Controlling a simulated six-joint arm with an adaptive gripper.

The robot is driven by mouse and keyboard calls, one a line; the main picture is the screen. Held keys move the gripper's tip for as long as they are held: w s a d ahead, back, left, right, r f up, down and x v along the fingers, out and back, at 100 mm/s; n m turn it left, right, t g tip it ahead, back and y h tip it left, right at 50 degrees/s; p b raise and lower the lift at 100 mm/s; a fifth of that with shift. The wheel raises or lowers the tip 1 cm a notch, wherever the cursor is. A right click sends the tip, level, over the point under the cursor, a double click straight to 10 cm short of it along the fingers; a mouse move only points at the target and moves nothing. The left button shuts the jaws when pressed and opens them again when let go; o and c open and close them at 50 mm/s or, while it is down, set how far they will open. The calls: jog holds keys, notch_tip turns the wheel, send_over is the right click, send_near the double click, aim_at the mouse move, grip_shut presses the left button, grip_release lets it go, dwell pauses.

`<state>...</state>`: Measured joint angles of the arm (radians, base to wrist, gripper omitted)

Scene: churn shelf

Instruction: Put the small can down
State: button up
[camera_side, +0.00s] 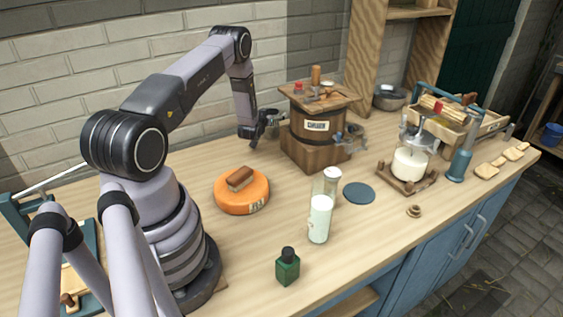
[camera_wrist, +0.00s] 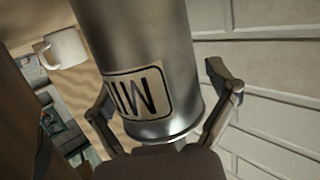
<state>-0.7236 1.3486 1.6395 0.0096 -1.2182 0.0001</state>
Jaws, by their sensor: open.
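The small can is a grey metal cylinder with a pale label, reading "MI" in part. It fills the middle of the wrist view (camera_wrist: 140,45). In the side view it is a small grey shape (camera_side: 271,120) at the back of the counter, left of the wooden churn. My gripper (camera_side: 252,132) is low beside it. In the wrist view the fingers of my gripper (camera_wrist: 162,98) are open, one on each side of the can. I cannot tell whether they touch it. The can's base on the counter is hidden in the side view.
The wooden churn (camera_side: 318,128) stands close to the right of the can, with the brick wall behind. An orange cheese wheel (camera_side: 243,203), a milk bottle (camera_side: 320,220) and a green bottle (camera_side: 288,268) stand nearer. A white mug (camera_wrist: 66,48) shows in the wrist view.

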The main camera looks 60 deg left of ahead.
jog(key=shift+s+r, duration=0.1)
jog(key=shift+r, duration=0.1)
jog(key=v, duration=1.1)
jog(key=shift+s+d, duration=0.25)
jog(key=shift+d, duration=0.05)
jog(key=shift+r, duration=0.2)
